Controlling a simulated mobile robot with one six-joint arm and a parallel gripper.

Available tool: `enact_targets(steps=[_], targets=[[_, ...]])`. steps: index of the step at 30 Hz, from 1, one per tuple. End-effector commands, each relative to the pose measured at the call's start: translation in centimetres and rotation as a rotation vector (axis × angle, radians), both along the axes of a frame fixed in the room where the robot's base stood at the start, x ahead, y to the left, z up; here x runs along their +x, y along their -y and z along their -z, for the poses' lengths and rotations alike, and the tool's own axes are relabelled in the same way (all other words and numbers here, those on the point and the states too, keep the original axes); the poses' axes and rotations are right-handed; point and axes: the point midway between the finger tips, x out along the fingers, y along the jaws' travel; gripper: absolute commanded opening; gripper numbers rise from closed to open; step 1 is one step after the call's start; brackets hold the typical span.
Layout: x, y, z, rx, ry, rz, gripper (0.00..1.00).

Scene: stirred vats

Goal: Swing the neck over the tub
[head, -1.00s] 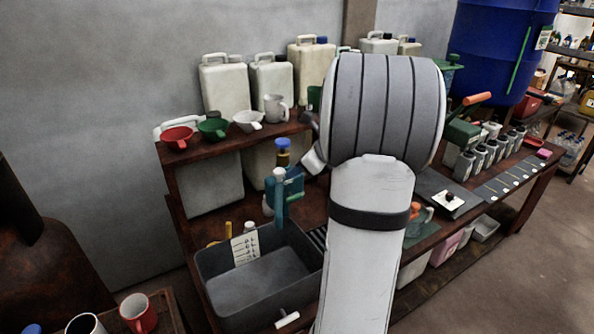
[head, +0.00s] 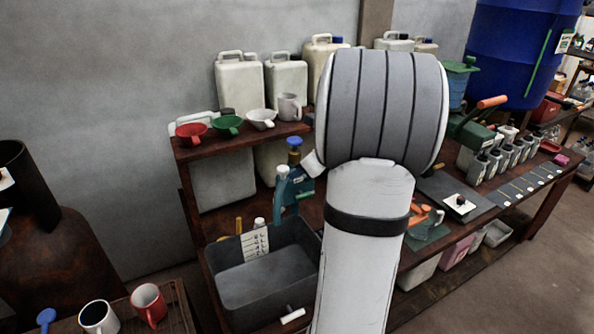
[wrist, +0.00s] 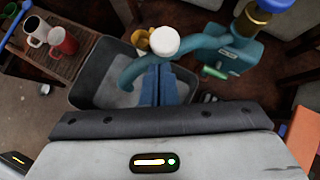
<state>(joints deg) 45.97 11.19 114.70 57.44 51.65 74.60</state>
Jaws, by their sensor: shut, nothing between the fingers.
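The teal curved neck (wrist: 133,70) reaches left from the teal pump body (wrist: 235,52) in the wrist view, and its outer end appears above the inside of the grey tub (wrist: 85,80). A white cap (wrist: 165,41) sits near the middle of the neck. In the head view the neck (head: 279,200) stands at the back right edge of the tub (head: 235,306). My gripper (wrist: 158,70) is shut and empty, its blue fingers just right of the neck's curved end. I cannot tell whether they touch it. My arm hides part of the pump in the head view.
Red (head: 148,303) and white (head: 98,317) mugs stand on a low bench left of the tub. Funnels (head: 228,126) and jugs (head: 240,82) fill the shelf behind. A label card (head: 255,244) is at the tub's back wall.

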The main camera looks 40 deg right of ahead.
Motion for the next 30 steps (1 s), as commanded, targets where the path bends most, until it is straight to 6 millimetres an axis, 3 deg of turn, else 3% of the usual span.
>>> enact_targets(steps=[4, 15, 21, 30], targets=[[-2.0, 0.9, -0.2, 0.000, 0.001, -0.001, 0.00], [-7.1, 2.8, -5.8, -0.005, 0.002, -0.002, 0.00], [-8.2, 3.2, -7.0, -0.002, 0.001, -0.004, 0.00], [-8.2, 2.7, -7.1, -0.013, -0.001, -0.023, 0.00]])
